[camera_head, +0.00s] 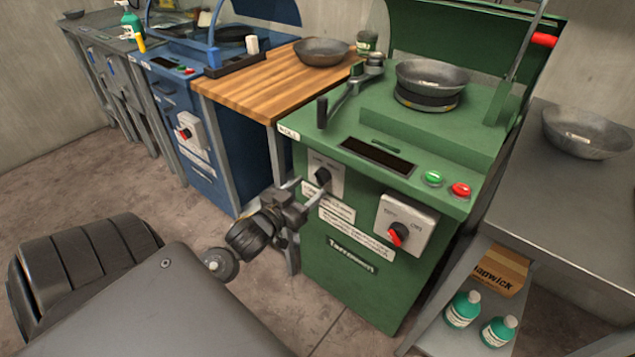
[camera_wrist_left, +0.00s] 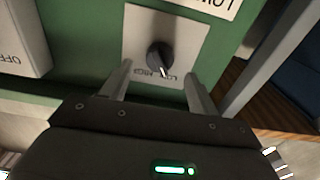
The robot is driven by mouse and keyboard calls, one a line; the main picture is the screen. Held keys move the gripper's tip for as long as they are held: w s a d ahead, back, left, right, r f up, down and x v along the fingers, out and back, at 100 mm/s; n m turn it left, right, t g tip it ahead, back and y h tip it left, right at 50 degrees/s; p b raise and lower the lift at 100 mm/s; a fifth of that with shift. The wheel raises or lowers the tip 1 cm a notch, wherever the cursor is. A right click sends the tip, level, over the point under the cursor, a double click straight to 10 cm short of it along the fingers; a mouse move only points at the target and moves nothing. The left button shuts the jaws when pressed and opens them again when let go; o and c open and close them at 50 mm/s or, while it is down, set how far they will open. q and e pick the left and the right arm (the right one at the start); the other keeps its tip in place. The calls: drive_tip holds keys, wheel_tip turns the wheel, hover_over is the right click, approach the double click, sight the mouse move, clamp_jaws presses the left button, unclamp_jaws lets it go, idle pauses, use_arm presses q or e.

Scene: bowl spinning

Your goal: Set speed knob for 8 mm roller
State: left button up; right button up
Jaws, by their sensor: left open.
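The speed knob (camera_head: 322,177) is a black dial with a pale pointer line on a light plate on the front of the green machine (camera_head: 420,139). In the left wrist view the knob (camera_wrist_left: 160,58) shows with its plate (camera_wrist_left: 190,32), which carries lettering partly readable as "LOW" and "MED". My left gripper (camera_head: 308,190) is open at the plate. In the left wrist view its two fingers (camera_wrist_left: 157,82) point toward the knob, one on each side and just short of it, with nothing between them. My right gripper is not in view.
A switch box with a red-and-black knob (camera_head: 398,234) sits right of the speed knob. Green (camera_head: 433,178) and red (camera_head: 460,190) buttons and a crank handle (camera_head: 322,112) are above. A wooden table (camera_head: 262,84) and blue machine (camera_head: 207,176) stand left, a grey table (camera_head: 560,215) right.

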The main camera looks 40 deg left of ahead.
sight(317, 181)
use_arm(q)
drive_tip(key=w, duration=0.3)
drive_tip(key=shift+w, duration=0.6)
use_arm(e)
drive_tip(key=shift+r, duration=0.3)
